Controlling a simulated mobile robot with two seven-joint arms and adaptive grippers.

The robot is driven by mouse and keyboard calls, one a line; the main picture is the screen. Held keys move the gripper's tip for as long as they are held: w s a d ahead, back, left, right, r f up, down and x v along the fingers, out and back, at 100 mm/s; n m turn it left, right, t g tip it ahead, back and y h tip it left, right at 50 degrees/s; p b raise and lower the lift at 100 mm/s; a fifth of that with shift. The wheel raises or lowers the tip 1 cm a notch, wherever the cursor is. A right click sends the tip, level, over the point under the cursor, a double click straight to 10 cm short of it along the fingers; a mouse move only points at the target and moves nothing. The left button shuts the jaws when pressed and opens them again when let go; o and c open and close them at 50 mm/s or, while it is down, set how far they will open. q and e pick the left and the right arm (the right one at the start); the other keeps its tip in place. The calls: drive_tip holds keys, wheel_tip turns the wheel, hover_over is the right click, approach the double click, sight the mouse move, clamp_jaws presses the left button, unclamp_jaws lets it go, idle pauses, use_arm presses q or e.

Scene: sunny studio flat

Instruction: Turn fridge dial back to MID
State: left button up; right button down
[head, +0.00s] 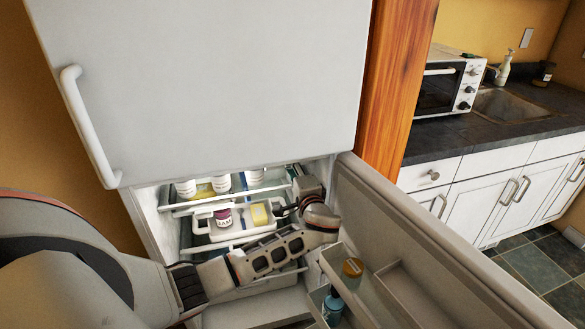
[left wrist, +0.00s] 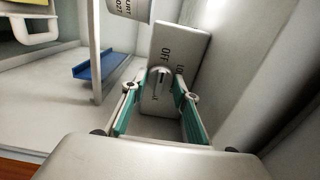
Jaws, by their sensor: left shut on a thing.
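The fridge dial (left wrist: 158,78) is a small round grey knob on a pale control box (left wrist: 181,43) inside the fridge. The box shows OFF above the knob and a partly visible label starting with L at its right. The knob has a dark mark, but I cannot tell which setting it points at. My left gripper (left wrist: 160,90) has its two green-padded fingers on either side of the knob, shut on it. In the head view my left arm reaches into the open lower fridge compartment, and the wrist hides the dial.
The open fridge door (head: 420,245) stands right of my arm, with a jar (head: 352,267) and a blue bottle (head: 332,306) in its racks. A white tray (head: 262,233) holds a jam jar (head: 223,217). A blue object (left wrist: 95,67) lies left of the control box.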

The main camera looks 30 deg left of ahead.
drive_tip(key=shift+r, duration=0.1)
use_arm(q)
drive_tip(key=shift+f+m+p, duration=0.15)
drive_tip(key=shift+m+p, duration=3.95)
drive_tip(key=shift+m, duration=7.7)
use_arm(e)
wheel_tip(320, 180, up, 6)
drive_tip(key=d, duration=0.2)
drive_tip(key=shift+s+d+h, duration=0.15)
drive_tip(key=shift+s+h, duration=0.1)
drive_tip(key=shift+h, duration=0.05)
